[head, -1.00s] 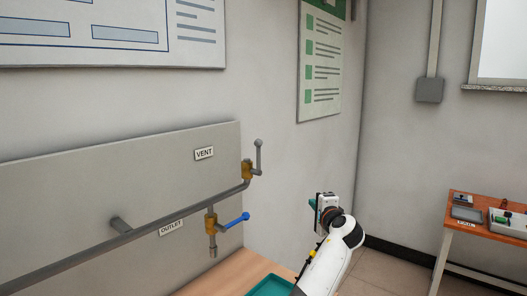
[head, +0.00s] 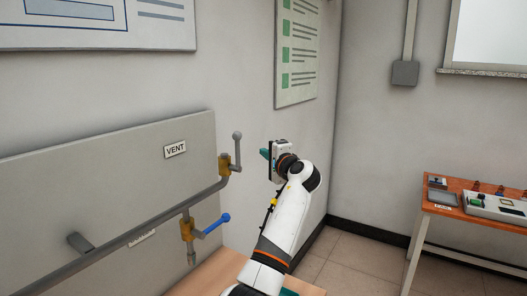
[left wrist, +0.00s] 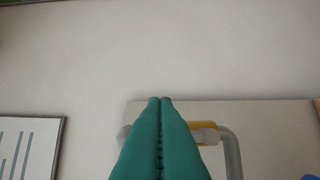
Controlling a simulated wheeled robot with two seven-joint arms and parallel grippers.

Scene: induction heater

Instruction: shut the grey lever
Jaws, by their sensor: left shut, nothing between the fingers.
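The grey lever (head: 237,150) has a round knob and stands upright on a brass valve (head: 224,164) at the right end of the grey pipe, near the VENT label (head: 175,149). My left gripper (head: 264,153) is to the right of the lever, near knob height, with a visible gap between them in the head view. Its teal fingers are together and empty, and they also show in the left wrist view (left wrist: 160,100). There they partly hide a brass valve (left wrist: 205,127) and grey piping. I cannot clearly tell the lever there.
A second valve with a blue lever (head: 216,223) sits lower, near a wooden bench top (head: 205,275). A table with devices (head: 440,211) stands at the right. The floor between is clear.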

